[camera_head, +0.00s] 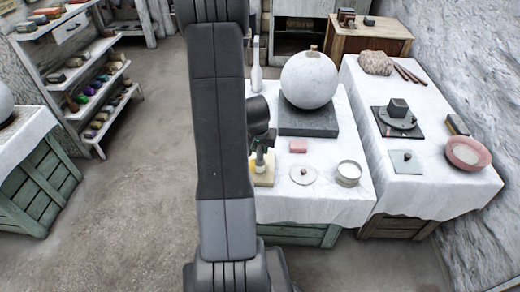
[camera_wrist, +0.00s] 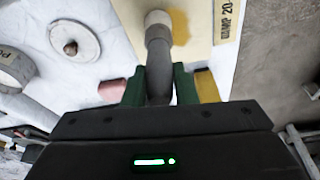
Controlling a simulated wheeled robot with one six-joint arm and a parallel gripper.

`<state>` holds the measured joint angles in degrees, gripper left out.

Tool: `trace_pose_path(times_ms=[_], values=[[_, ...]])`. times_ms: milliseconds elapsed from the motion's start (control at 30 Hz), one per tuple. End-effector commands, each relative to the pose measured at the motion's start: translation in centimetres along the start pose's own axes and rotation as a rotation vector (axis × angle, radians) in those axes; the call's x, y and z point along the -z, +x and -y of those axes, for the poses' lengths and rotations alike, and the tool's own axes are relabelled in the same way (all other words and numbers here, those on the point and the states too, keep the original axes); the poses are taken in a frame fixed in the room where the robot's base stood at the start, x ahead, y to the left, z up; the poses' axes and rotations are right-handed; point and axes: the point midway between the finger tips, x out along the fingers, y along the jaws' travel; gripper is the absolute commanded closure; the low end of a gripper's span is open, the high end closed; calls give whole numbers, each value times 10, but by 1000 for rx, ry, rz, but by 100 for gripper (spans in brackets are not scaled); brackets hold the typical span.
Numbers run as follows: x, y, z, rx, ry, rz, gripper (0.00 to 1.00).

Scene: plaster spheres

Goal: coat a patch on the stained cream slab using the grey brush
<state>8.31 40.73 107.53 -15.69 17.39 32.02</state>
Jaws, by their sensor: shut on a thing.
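The cream slab (camera_wrist: 204,50) lies on the white-covered table, with a yellow-ochre patch (camera_wrist: 180,24) on it and a printed label near its right edge. In the head view the slab (camera_head: 266,179) is partly hidden behind my arm. My gripper (camera_wrist: 159,84) has green fingers and is shut on the grey brush (camera_wrist: 159,66). The brush's pale tip (camera_wrist: 158,20) is over the slab, at the left side of the yellow patch. I cannot tell whether the tip touches the slab. In the head view my gripper (camera_head: 260,147) is above the slab, partly hidden.
A pink block (camera_head: 298,146), a round lid with a knob (camera_head: 303,175) and a tin (camera_head: 348,173) stand right of the slab. A large plaster sphere (camera_head: 309,80) on a dark base stands behind. A second table (camera_head: 425,195) is at the right.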

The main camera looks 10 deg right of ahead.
Motion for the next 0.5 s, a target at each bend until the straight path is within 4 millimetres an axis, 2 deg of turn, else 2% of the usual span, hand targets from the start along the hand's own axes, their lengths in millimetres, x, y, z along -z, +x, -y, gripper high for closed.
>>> trace_pose_path(times_ms=[500], values=[[18,6,3,0,0,1,97]])
